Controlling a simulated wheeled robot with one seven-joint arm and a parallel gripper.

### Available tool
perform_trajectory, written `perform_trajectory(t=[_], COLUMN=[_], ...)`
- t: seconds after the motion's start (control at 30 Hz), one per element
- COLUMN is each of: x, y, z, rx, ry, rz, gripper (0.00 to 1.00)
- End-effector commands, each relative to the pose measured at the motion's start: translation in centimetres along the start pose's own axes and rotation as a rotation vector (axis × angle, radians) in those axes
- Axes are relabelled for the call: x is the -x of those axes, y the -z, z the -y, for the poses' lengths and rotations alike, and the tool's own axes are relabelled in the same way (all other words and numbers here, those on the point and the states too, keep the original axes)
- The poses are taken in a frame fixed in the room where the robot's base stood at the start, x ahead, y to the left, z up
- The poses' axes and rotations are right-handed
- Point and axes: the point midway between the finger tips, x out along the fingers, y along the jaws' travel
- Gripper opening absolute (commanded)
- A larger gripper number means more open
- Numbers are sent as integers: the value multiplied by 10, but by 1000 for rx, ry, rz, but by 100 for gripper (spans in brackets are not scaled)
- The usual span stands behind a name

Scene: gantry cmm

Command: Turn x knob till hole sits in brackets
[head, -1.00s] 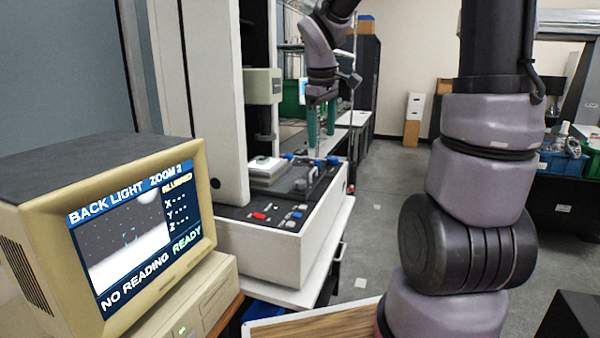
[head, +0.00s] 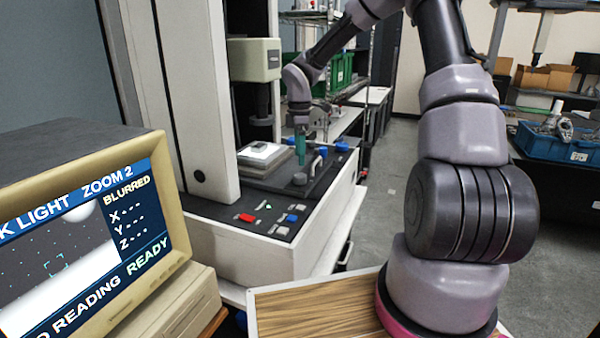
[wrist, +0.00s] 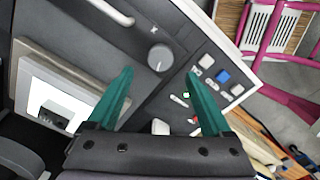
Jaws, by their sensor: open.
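The x knob (wrist: 160,57) is a round grey knob with an "x" mark beside it. It lies just beyond and between my gripper's (wrist: 160,76) green fingertips, which are spread apart and empty. In the head view my gripper (head: 300,160) points down over the dark console deck, close above the knob (head: 299,179). The monitor (head: 85,235) reads zoom 2, blurred, no reading, ready, with dashes for X, Y and Z.
The stage with a pale plate (head: 262,154) stands left of my gripper, under the hanging optics head (head: 256,62). A curved handle (head: 318,163) and blue knobs (head: 342,146) are close by. Red and blue buttons (head: 247,218) line the console front.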

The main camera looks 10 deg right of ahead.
Motion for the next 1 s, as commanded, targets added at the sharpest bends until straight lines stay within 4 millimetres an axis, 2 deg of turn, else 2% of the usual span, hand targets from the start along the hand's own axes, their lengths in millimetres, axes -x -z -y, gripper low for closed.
perform_trajectory(t=[0.1,0.33,0.5,0.77,0.8,0.87,1.0], x=[-26,-60,-71,-72,-72,-72,-72], y=[0,0,0,0,0,0,0], z=[1,1,0,0,0,0,0], rx=[2,0,-2,-3,-3,-3,-2], ry=[4,2,0,-1,-1,-1,-1], rz=[-1,-1,-1,0,0,0,0], gripper=[84,84,84,84,76,53,0])
